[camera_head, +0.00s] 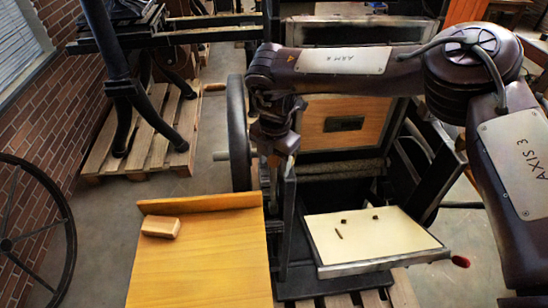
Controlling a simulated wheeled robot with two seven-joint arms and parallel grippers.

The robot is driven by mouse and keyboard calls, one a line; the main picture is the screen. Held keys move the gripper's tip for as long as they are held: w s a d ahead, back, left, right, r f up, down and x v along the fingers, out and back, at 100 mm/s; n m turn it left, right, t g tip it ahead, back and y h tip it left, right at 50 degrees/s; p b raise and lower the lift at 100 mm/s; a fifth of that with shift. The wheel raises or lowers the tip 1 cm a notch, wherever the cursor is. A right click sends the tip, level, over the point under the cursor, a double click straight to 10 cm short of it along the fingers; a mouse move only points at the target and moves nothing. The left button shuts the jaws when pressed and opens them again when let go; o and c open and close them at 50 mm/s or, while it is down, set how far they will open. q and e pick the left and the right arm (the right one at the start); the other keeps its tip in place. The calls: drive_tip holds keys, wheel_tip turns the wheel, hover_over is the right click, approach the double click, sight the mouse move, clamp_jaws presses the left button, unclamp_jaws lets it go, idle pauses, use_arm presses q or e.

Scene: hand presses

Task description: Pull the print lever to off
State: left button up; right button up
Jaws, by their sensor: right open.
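A hand press with a dark frame, a wooden panel (342,122) and a pale tray (375,236) fills the middle and right. My right arm comes in from the right and crosses in front of the press. My right gripper (279,158) points down at the press's left side, open, close above an upright dark bar (288,222). I cannot tell whether it touches the bar, or whether this bar is the print lever. A small red-tipped handle (460,261) sticks out at the tray's right corner. My left gripper is not in view.
A yellow wooden table (200,262) with a wooden block (161,227) stands at front left. A large dark wheel (238,135) is left of my gripper. Another press stands on a pallet (150,135) at back left. A spoked wheel (66,225) is at the left edge. Floor between is clear.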

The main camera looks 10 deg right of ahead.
drive_tip(key=shift+s+a, duration=0.1)
drive_tip(key=shift+s, duration=0.05)
clamp_jaws()
drive_tip(key=s+f+t+b, duration=0.2)
drive_tip(key=s+t+b, duration=0.1)
drive_tip(key=s+b, duration=0.2)
drive_tip(key=s+f+t+b, duration=0.3)
drive_tip(key=s+b, duration=0.3)
drive_tip(key=s, duration=0.2)
drive_tip(key=shift+s+f+t, duration=0.2)
drive_tip(key=shift+f+t, duration=0.05)
drive_tip(key=shift+t, duration=0.25)
